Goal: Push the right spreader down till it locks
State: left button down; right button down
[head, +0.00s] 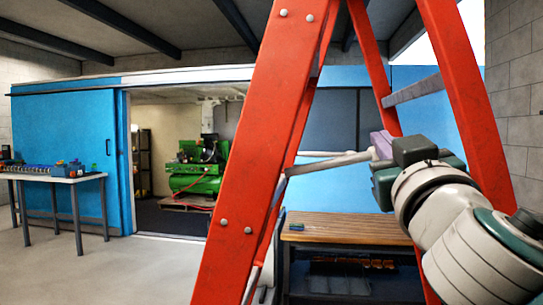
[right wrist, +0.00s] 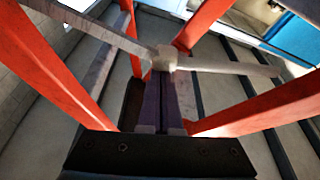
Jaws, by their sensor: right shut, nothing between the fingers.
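A grey spreader bar (head: 325,163) runs from the red ladder's left legs to a pale middle hinge. In the right wrist view the hinge (right wrist: 163,58) joins one grey arm (right wrist: 95,28) on the left and another (right wrist: 225,67) on the right. The two arms meet at a slight bend. My right gripper (head: 381,145) is shut and empty, with its purple fingers (right wrist: 162,88) together at the hinge. Whether they touch it is not clear. In the head view the gripper hides the spreader's far part. My left gripper is out of view.
The red ladder leg (head: 262,130) stands close on the left, and another red leg (head: 470,100) is beside my right arm. A wooden-topped bench (head: 350,228) stands behind. A work table (head: 60,176) is far left. The floor at left is clear.

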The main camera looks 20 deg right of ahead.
jog(key=shift+s+d+f+m+g+h+b, duration=0.2)
jog(key=shift+f+m+h+b, duration=0.25)
jog(key=shift+f+m+b, duration=0.75)
jog(key=shift+d+f+m+g+h+b, duration=0.1)
jog(key=shift+f+m+g+h+b, duration=0.35)
jog(key=shift+b, duration=1.2)
jog(key=shift+f+m, duration=0.1)
jog(key=shift+m, duration=0.15)
